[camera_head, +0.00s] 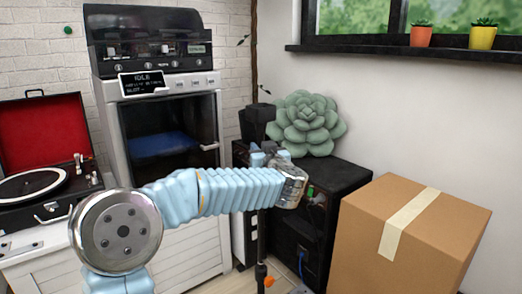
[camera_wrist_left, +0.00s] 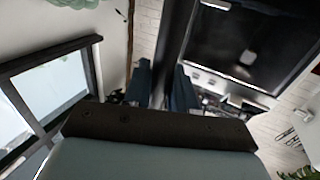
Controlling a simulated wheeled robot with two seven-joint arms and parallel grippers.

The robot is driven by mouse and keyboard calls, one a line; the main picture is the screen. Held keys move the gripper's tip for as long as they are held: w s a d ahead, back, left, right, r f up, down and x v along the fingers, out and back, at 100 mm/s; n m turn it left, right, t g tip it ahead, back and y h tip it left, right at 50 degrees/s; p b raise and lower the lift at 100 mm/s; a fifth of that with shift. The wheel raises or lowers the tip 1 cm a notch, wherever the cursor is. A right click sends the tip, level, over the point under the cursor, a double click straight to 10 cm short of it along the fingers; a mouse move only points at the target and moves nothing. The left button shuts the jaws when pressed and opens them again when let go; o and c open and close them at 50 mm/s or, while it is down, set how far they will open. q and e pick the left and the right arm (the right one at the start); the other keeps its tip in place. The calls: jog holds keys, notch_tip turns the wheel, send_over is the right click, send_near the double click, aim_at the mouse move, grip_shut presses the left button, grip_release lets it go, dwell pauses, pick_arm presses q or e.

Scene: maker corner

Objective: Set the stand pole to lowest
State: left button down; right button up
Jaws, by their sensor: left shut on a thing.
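The stand pole (camera_head: 261,240) is a thin dark upright in the middle of the head view, with a black top piece (camera_head: 258,122) and an orange part (camera_head: 269,281) low down. My left arm crosses in front of it and hides its middle. My left gripper (camera_head: 264,155) is at the upper part of the stand, just under the black top piece, and is shut on it. In the left wrist view the two dark fingers (camera_wrist_left: 162,88) sit on either side of a dark upright part of the stand (camera_wrist_left: 178,45). My right gripper is not in view.
A black cabinet (camera_head: 345,190) with a green succulent (camera_head: 305,122) stands behind the stand. A cardboard box (camera_head: 385,265) is at the right. A grey-white machine (camera_head: 215,215) and a red-lined record player (camera_head: 40,130) are at the left. Potted plants stand on the windowsill (camera_head: 380,50).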

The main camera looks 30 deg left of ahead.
pick_arm(q)
notch_tip(320, 180, down, 11)
jog(key=b, duration=0.3)
jog(key=shift+r, duration=0.15)
jog(key=c, duration=1.1)
grip_release()
jog(key=shift+c, duration=0.2)
jog(key=shift+o, duration=0.4)
jog(key=shift+r, duration=0.1)
